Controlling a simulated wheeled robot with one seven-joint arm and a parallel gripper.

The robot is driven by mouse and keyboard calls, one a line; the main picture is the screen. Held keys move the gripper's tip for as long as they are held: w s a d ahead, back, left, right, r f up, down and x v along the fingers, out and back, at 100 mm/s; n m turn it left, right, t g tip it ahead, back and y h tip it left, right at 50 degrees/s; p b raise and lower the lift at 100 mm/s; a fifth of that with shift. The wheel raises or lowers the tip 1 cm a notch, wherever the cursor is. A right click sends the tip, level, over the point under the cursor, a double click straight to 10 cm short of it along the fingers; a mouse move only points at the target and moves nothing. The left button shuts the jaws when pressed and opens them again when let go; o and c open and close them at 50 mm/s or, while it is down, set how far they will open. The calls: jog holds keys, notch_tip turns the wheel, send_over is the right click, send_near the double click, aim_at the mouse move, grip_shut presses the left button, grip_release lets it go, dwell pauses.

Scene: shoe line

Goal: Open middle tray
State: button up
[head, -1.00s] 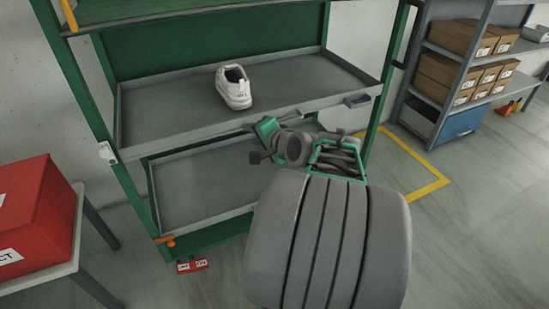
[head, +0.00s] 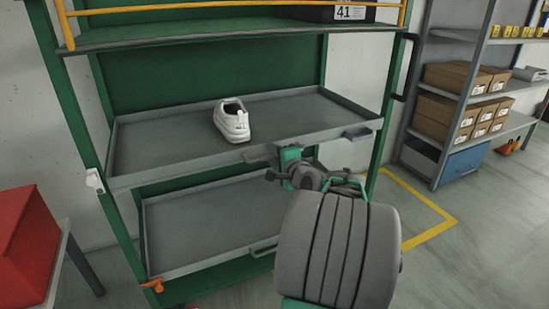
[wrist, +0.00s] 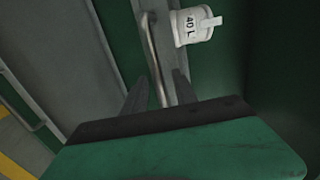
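The middle tray (head: 180,156) is a shallow grey tray in the green rack, level and seated between the posts. A white shoe (head: 232,122) stands on it; a white piece marked "40 L" (wrist: 195,26), seemingly the shoe's heel, shows in the wrist view. The tray's bar handle (wrist: 153,48) runs along its front lip. My gripper (wrist: 159,88) is open at this handle, its two fingers apart with the lower end of the bar appearing between them. In the head view the fingertips are partly hidden by my own wrist, so contact cannot be told.
The lower tray (head: 200,222) sits empty below. The top shelf (head: 200,37) carries a dark box (head: 320,14). A red box (head: 28,245) on a table stands at left. A shelf of cartons (head: 440,118) stands at right. The floor inside the yellow marking is clear.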

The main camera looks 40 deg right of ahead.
grip_shut()
dwell(1.3)
